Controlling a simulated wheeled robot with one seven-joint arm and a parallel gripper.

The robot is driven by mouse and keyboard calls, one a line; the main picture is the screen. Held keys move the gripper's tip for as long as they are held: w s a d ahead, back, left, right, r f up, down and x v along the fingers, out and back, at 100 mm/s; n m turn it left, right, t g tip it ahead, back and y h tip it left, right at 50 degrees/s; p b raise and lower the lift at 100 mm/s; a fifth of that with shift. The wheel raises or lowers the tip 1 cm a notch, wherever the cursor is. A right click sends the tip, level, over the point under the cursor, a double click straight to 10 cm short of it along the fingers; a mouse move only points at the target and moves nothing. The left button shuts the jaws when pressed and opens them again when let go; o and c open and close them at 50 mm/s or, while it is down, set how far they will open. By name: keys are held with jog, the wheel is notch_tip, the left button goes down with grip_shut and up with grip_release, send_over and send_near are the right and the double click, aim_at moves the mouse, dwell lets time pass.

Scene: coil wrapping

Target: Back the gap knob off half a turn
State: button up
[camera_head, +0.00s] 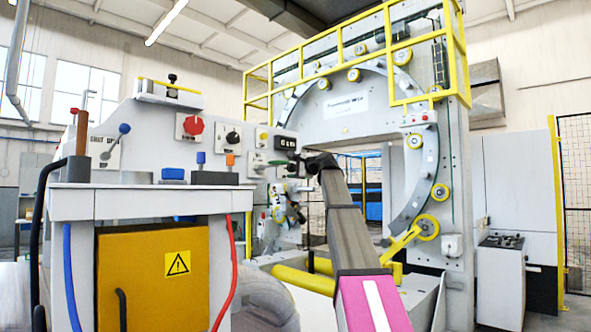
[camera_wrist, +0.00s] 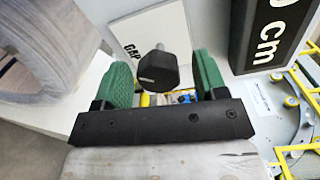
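The gap knob (camera_wrist: 157,72) is a black, faceted knob on a short stem in the wrist view. It stands off a white plate (camera_wrist: 150,27) whose lettering, partly hidden by the knob, seems to read GAP. My gripper (camera_wrist: 160,64) has two green-padded fingers, one on each side of the knob in the picture. They are wide apart, with a visible space between each pad and the knob. In the head view, my gripper (camera_head: 282,164) is small at the panel's right end, and the knob cannot be made out there.
A black display (camera_wrist: 275,32) reading "cm" sits right of the knob; it also shows in the head view (camera_head: 285,143). A red knob (camera_head: 193,127) and a black selector (camera_head: 232,138) are on the panel to the left. The large wrapping ring (camera_head: 430,160) stands behind.

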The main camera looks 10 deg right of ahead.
jog(key=v, duration=1.2)
dwell(0.3)
jog(key=w+a+n, duration=0.2)
jog(key=w+n, duration=0.1)
jog(key=w+a+n, duration=0.3)
jog(key=w+n, duration=0.1)
jog(key=w+a+n, duration=0.3)
jog(key=n, duration=0.1)
jog(key=shift+w+f+y, duration=0.25)
jog(key=shift+y, duration=0.05)
dwell(0.4)
